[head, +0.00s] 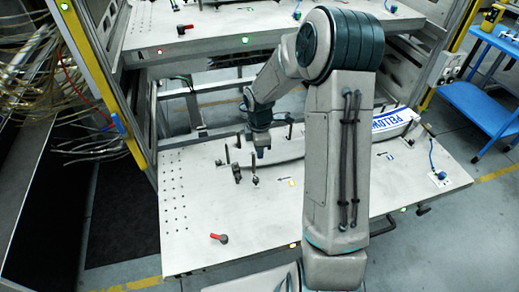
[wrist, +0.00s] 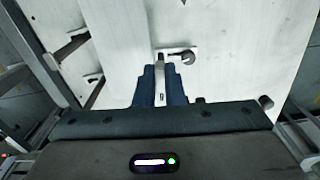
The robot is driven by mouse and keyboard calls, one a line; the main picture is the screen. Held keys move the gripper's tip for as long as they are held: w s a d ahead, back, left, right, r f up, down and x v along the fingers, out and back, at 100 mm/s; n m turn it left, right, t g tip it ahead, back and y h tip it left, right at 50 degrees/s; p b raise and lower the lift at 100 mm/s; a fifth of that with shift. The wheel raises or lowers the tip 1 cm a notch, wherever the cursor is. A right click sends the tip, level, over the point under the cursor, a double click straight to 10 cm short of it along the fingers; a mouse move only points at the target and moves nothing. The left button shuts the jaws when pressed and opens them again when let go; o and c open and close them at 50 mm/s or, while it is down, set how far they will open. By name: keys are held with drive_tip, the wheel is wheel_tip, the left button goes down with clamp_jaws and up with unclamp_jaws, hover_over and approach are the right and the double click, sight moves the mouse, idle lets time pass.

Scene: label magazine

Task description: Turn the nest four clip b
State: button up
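In the head view my gripper (head: 262,152) points down over the back middle of the white nest plate, beside a long pale curved label magazine. In the wrist view my gripper's blue fingers (wrist: 160,88) are close together, with a narrow light strip between them. A small clip lever with a dark round knob (wrist: 187,57) lies just beyond the fingertips, reaching to the right. Whether the fingers touch or hold it is unclear. I cannot read any marking that tells which clip it is.
Several dark posts and clips (head: 238,173) stand left of my gripper. A red-handled lever (head: 219,238) lies near the plate's front left. The magazine's blue-lettered end (head: 393,124) is at right. An upper shelf (head: 215,42) overhangs behind.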

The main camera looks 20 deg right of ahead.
drive_tip(key=o, duration=0.4)
drive_tip(key=shift+r, duration=0.15)
wheel_tip(320, 180, up, 14)
drive_tip(key=shift+f+b, duration=0.2)
drive_tip(key=shift+b, duration=0.35)
drive_tip(key=s+r+m+t, duration=0.1)
drive_tip(key=s+m, duration=0.4)
drive_tip(key=s, duration=0.3)
drive_tip(key=s+a+r+m+t, duration=0.1)
drive_tip(key=s+r+m, duration=0.1)
drive_tip(key=s+m, duration=0.4)
drive_tip(key=s+a+r+m+t, duration=0.1)
drive_tip(key=s+m, duration=0.4)
drive_tip(key=s, duration=0.5)
drive_tip(key=shift+a+r+m, duration=0.25)
drive_tip(key=shift+r+m, duration=0.15)
drive_tip(key=shift+r, duration=0.2)
